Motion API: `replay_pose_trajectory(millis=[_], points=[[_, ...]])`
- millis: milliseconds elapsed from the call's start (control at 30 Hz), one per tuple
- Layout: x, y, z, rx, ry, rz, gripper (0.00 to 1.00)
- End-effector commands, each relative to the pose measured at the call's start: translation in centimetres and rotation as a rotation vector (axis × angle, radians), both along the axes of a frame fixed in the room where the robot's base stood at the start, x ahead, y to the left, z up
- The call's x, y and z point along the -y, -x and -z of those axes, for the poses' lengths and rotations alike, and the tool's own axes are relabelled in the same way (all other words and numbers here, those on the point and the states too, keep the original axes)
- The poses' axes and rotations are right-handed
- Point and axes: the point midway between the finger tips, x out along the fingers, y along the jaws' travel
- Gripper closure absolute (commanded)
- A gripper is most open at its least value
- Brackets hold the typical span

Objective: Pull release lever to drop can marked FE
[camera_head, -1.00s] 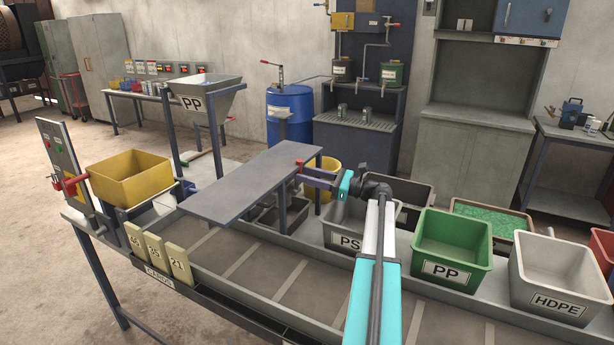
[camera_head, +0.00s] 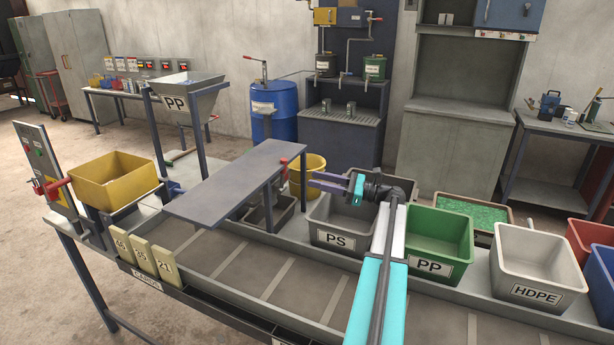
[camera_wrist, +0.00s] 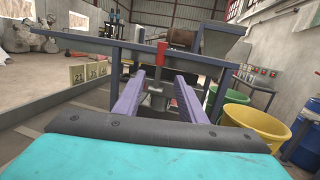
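A red-handled lever (camera_head: 284,172) stands upright under the right edge of the raised grey plate; its red top (camera_wrist: 161,53) and a grey crosspiece show beyond my fingers in the wrist view. My gripper (camera_head: 312,180) has purple fingers. In the wrist view my gripper (camera_wrist: 158,78) is open and empty, with its two fingers apart and the lever roughly in line with the gap. In the head view it is a little right of the lever, apart from it. No can marked FE can be read in either view.
The grey plate (camera_head: 235,185) sits above the conveyor. A yellow bucket (camera_head: 311,165) stands behind the lever. The PS bin (camera_head: 338,243) is below my gripper, with the green PP bin (camera_head: 440,232) and white HDPE bin (camera_head: 540,270) to the right. Number cards (camera_head: 140,252) stand front left.

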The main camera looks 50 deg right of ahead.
Motion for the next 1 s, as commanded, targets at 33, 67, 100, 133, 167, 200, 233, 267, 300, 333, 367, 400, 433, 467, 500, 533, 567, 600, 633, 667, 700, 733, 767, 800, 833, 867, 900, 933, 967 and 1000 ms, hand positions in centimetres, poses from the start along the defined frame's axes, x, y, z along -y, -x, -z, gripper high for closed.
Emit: replay_pose_trajectory(millis=[33,67,100,133,167,200,233,267,300,333,367,400,433,467,500,533,567,600,633,667,700,733,767,800,833,867,900,933,967,1000], points=[[0.5,0.7,0.0,0.0,0.0,0.002,0.63],[0.7,1.1,0.0,0.0,0.0,0.002,0.63],[1.0,1.6,0.1,0.0,0.0,0.001,0.63],[1.2,1.9,0.1,0.0,0.0,0.002,0.63],[1.4,2.2,0.2,0.0,0.0,0.002,0.63],[1.6,2.5,0.3,0.0,0.0,0.002,0.63],[1.7,2.8,0.3,0.0,0.0,0.001,0.63],[1.7,3.0,0.4,0.0,0.0,0.001,0.63],[1.8,3.2,0.4,0.0,-0.001,0.0,0.63],[1.9,3.3,0.5,0.0,-0.001,0.0,0.63],[2.0,3.4,0.5,0.0,-0.001,0.0,0.63],[2.0,3.5,0.5,0.0,-0.001,0.0,0.63],[2.0,3.6,0.5,0.0,-0.001,0.0,0.63],[2.1,3.6,0.6,0.0,-0.001,0.0,0.63],[2.1,3.6,0.6,0.0,0.0,0.0,0.63],[2.1,3.6,0.6,0.0,0.0,0.0,0.63],[2.1,3.6,0.6,0.0,0.0,0.0,0.63],[2.1,3.6,0.6,0.0,0.0,0.0,0.63],[2.1,3.6,0.6,0.0,0.0,0.0,0.63],[2.1,3.6,0.6,0.0,0.0,0.0,0.63],[2.1,3.6,0.6,0.0,0.0,0.0,0.63],[2.1,3.6,0.6,0.0,0.0,0.0,0.68],[2.1,3.6,0.5,0.0,0.0,0.001,0.73],[2.0,3.5,0.5,0.0,0.0,0.0,0.8],[2.0,3.5,0.4,0.0,-0.001,0.0,0.85],[2.0,3.4,0.3,0.0,-0.001,0.001,0.9],[1.9,3.2,0.2,0.001,-0.002,0.001,0.97],[1.8,3.0,0.0,0.002,-0.003,0.001,1.0],[1.7,2.7,-0.2,0.002,-0.005,0.001,1.0],[1.6,2.3,-0.5,0.003,-0.007,0.003,1.0]])
